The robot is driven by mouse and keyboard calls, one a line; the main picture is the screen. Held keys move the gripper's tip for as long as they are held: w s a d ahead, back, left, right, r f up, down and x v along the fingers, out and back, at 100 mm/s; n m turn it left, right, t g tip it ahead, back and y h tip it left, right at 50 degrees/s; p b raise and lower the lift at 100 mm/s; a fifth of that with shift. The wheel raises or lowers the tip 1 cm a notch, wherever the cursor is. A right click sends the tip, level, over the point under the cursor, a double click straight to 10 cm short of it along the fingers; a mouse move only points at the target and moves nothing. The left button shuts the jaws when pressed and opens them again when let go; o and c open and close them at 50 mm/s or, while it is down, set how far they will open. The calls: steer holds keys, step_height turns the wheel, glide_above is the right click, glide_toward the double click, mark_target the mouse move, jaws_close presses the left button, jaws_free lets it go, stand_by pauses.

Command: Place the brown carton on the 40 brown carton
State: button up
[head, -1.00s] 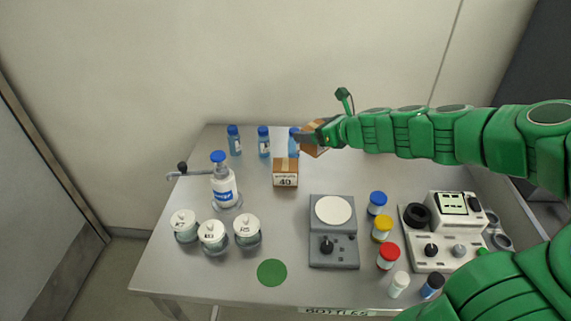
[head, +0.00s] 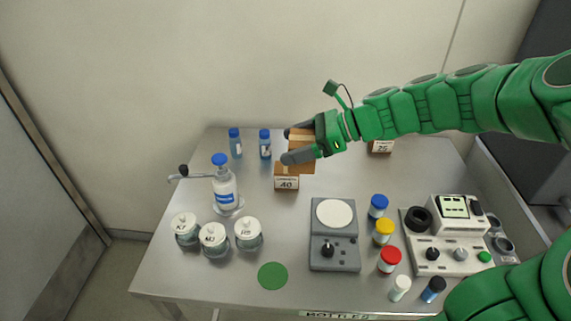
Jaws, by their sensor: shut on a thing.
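A brown carton (head: 301,151) is held between the fingers of my gripper (head: 296,146), which is shut on it. It appears over the back part of the brown carton labelled 40 (head: 286,182), which stands on the table with its white label facing me. The held carton hides the top of the 40 carton, so I cannot tell whether the two touch. Another brown carton (head: 381,147), labelled 25, stands farther right, partly hidden by my arm.
The metal table (head: 190,275) holds two blue-capped bottles (head: 265,148) at the back and a wash bottle (head: 224,187). Several lidded jars (head: 213,238) stand front left. A stirrer (head: 335,250), small capped bottles (head: 383,231) and an instrument (head: 450,240) stand right. A green disc (head: 272,276) lies in front.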

steer(key=w+a+f, duration=0.1)
steer(key=w+f, duration=0.2)
steer(key=w, duration=0.1)
steer(key=w+a+f, duration=0.2)
steer(key=w+f, duration=0.1)
steer(key=w, duration=0.1)
steer(key=w+a+f, duration=0.1)
steer(key=w+f, duration=0.2)
steer(key=w, duration=0.1)
steer(key=shift+w+a+f, duration=0.15)
steer(key=shift+w+f, duration=0.1)
steer(key=shift+w, duration=0.15)
steer(key=shift+w+f, duration=0.2)
steer(key=shift+f, duration=1.5)
steer(key=shift+f, duration=0.1)
steer(key=o, duration=0.9)
steer(key=shift+o, duration=0.2)
steer(key=v, duration=1.2)
